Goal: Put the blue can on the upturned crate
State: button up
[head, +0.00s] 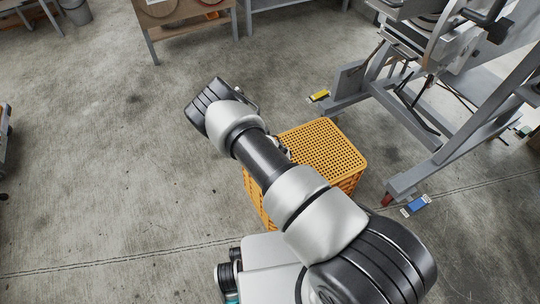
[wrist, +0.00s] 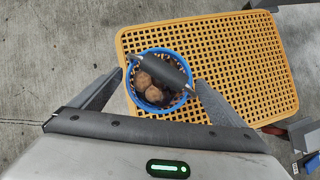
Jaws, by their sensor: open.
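The upturned crate is orange with a grid-like base facing up; it stands on the floor in the head view (head: 325,145) and fills much of the wrist view (wrist: 245,50). The blue can (wrist: 133,92) shows from above as a round blue rim near the crate's left edge, with brown round things inside and a dark handle bar across its top. My gripper (wrist: 159,79) is open, one finger on each side of the can. The can appears to rest on the crate. In the head view my arm hides the can and most of my gripper.
A grey metal frame (head: 465,120) stands right of the crate. A blue item (head: 415,204) and a yellow item (head: 319,96) lie near its feet. A wooden-topped table (head: 190,15) and a grey bin (head: 76,11) are at the back. The floor left of the crate is clear.

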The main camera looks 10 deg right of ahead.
jog(key=s+d+r+m+p, duration=0.1)
jog(key=s+r+m, duration=0.2)
jog(key=r+m, duration=1.2)
jog(key=s+d+r+m+p, duration=0.1)
jog(key=s+r+m, duration=0.3)
jog(key=r, duration=2.1)
jog(key=s+r+m+g, duration=0.1)
jog(key=s+r+m, duration=0.95)
jog(key=r, duration=0.55)
jog(key=s+r+m, duration=0.4)
jog(key=s+m, duration=0.2)
jog(key=s, duration=0.8)
jog(key=shift+d+r, duration=0.2)
jog(key=shift+d, duration=0.25)
